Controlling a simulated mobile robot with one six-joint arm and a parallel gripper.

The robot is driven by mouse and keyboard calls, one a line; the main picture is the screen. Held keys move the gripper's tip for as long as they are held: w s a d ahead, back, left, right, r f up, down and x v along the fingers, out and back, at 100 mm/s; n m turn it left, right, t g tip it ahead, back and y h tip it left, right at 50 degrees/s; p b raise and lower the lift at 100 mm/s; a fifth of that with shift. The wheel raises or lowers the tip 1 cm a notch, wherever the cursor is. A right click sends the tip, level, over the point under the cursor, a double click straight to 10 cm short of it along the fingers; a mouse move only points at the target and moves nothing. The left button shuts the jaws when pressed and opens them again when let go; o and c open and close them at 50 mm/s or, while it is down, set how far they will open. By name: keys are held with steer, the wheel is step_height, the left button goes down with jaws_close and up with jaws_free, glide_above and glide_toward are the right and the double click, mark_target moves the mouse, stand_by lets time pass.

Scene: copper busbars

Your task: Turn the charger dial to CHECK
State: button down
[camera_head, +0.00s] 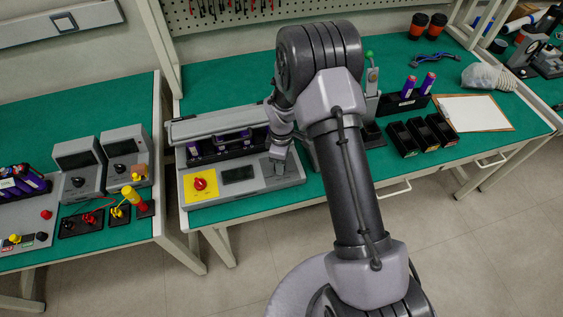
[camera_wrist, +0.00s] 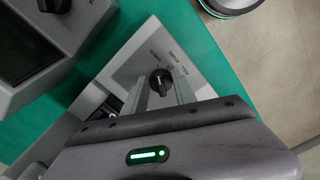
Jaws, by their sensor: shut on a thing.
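The charger (camera_head: 241,186) is a long grey unit on the middle green bench. It has a yellow panel with a red knob at its left and a dark display beside it. My gripper (camera_head: 279,168) is at the right end of its front panel, and the dial there is hidden in the head view. My gripper (camera_wrist: 165,90) is shut on the dial, one finger on either side.
Left of the charger, grey meters (camera_head: 79,166) and a yellow-topped stand (camera_head: 133,199) are on another bench. Black bins (camera_head: 403,139), purple cells in a holder (camera_head: 403,103) and a clipboard (camera_head: 476,112) lie to the right. The floor in front is clear.

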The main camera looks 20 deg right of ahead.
steer(key=c, duration=1)
jaws_free()
step_height(320, 180, up, 17)
steer(key=p, duration=0.5)
steer(key=shift+r, duration=0.2)
steer(key=s+a+r+m+t+y+b, duration=0.1)
steer(key=s+r+m+t+b, duration=0.2)
steer(key=s+r, duration=0.35)
steer(key=s+a+r+m+b, duration=0.1)
steer(key=s+r+m+b, duration=0.1)
steer(key=s+r+m, duration=0.5)
steer(key=s+a+m+t+b, duration=0.1)
steer(key=s+m, duration=0.1)
steer(key=s, duration=0.2)
steer(key=s+r+m+t+b, duration=0.1)
steer(key=s+m, duration=0.1)
steer(key=s, duration=0.1)
steer(key=s+a+m+y+b, duration=0.1)
steer(key=s+m, duration=0.1)
steer(key=s, duration=0.2)
steer(key=shift+s+a+r+m+t, duration=0.3)
steer(key=shift+s+r+t, duration=0.05)
steer(key=shift+r+t, duration=0.05)
